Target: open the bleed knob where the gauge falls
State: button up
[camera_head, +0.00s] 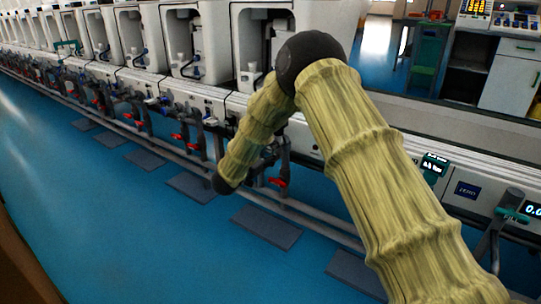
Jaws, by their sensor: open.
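My arm reaches from the lower right up to a black elbow and bends down to a black joint in front of the line; my gripper itself is not visible. A small lit gauge display (434,165) sits on the white rail right of my arm; its reading is too small to be sure of. A second gauge display (532,209) at the right edge starts with "0.0". A dark-topped fitting with a teal handle (511,214) stands beside it. Red-handled valves (278,182) hang below the rail. I cannot tell which part is the bleed knob; my arm hides part of the rail.
A long row of white test stations (215,45) runs to the far left. A blue plate (468,190) is on the rail between the displays. Grey mats (266,227) lie on the clear blue floor in front. A green stand (426,55) and white cabinet (510,78) are behind.

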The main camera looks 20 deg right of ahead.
jog(key=shift+w+d, duration=0.45)
jog(key=shift+d, duration=0.15)
jog(key=c, duration=1)
jog(key=shift+c, duration=0.2)
